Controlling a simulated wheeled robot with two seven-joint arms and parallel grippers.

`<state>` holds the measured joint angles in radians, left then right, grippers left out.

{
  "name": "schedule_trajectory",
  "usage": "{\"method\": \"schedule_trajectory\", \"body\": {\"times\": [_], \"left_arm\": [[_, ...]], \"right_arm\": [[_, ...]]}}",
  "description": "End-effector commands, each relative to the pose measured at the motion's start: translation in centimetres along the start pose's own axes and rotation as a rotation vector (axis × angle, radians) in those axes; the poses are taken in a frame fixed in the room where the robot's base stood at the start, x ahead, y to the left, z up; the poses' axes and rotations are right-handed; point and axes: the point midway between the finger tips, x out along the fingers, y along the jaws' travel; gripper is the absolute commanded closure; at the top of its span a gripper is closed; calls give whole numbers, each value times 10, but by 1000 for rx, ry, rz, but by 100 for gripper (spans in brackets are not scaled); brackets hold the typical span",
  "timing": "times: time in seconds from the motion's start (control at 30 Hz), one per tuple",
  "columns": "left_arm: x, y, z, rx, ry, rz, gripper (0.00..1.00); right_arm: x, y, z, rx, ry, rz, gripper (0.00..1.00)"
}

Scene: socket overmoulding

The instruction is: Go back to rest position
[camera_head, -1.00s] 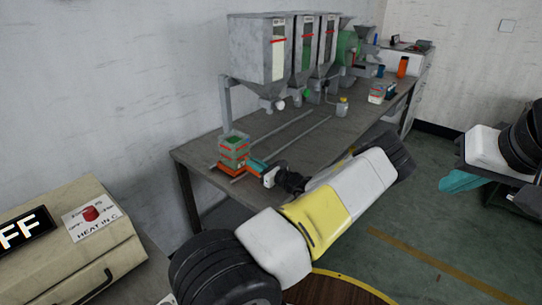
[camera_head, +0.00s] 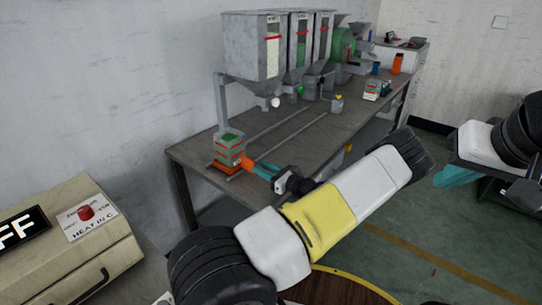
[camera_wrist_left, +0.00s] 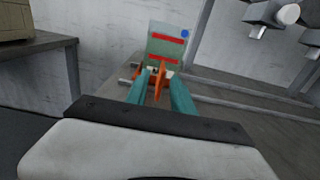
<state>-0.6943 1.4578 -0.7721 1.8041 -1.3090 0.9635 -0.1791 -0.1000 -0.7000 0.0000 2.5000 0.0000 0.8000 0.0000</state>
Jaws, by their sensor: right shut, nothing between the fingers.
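My left gripper (camera_head: 262,168) is at the near left end of the workbench, beside a green and white box on an orange base (camera_head: 229,152). In the left wrist view, its two teal fingers (camera_wrist_left: 160,88) stand apart, with a narrow upright orange piece (camera_wrist_left: 160,80) between them. Gaps show on both sides of that piece, and I cannot tell whether either finger touches it. The box (camera_wrist_left: 167,48) stands just beyond the fingertips. My right gripper (camera_head: 458,176) shows as a teal shape at the right edge, away from the bench, shut and empty.
Grey hoppers (camera_head: 254,45) stand along the back of the workbench (camera_head: 290,150). Two rails run along its top. A second box (camera_head: 373,88) and an orange bottle (camera_head: 397,63) are at the far end. A beige heater case (camera_head: 65,240) is at lower left. Floor is open at right.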

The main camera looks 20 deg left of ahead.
Motion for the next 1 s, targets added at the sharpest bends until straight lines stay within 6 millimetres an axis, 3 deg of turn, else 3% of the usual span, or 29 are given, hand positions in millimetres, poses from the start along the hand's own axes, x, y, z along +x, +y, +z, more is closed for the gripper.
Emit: {"method": "schedule_trajectory", "body": {"times": [0.13,0.63,0.83,1.0], "left_arm": [[-9,1,0,1,1,1,71],[-8,5,3,-23,22,25,71],[-11,38,18,-194,175,201,71],[-28,74,35,-403,364,408,71]], "right_arm": [[0,0,0,0,0,0,100],[0,0,0,0,0,0,100],[0,0,0,0,0,0,100],[0,0,0,0,0,0,100]]}}
